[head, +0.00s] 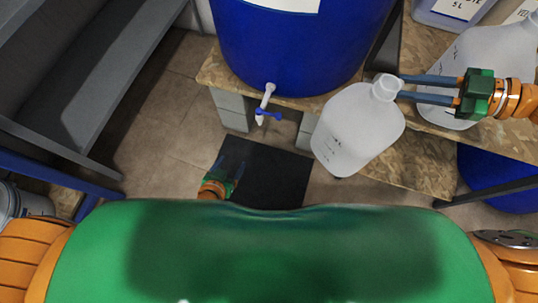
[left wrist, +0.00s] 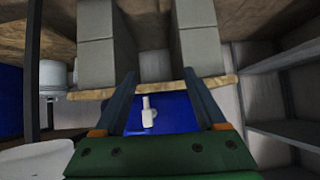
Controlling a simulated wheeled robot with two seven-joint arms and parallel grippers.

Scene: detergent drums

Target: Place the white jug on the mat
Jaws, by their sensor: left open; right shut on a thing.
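The white jug (head: 357,130) hangs tilted in the head view, with its neck between the fingers of my right gripper (head: 394,88), which is shut on it. The jug is to the right of the black mat (head: 272,178) on the floor, and it looks raised above the floor. My left gripper (head: 232,170) is low over the left part of the mat, open and empty. In the left wrist view its open fingers (left wrist: 160,88) frame the blue drum's tap (left wrist: 148,110) beyond. My green body hides the mat's near edge in the head view.
A blue drum (head: 290,45) with a white tap and blue handle (head: 266,106) stands on a wooden shelf on grey blocks (head: 232,108). Another white jug (head: 480,60) stands on the board at right. Grey shelving (head: 75,75) is at left. Floor left of the mat is clear.

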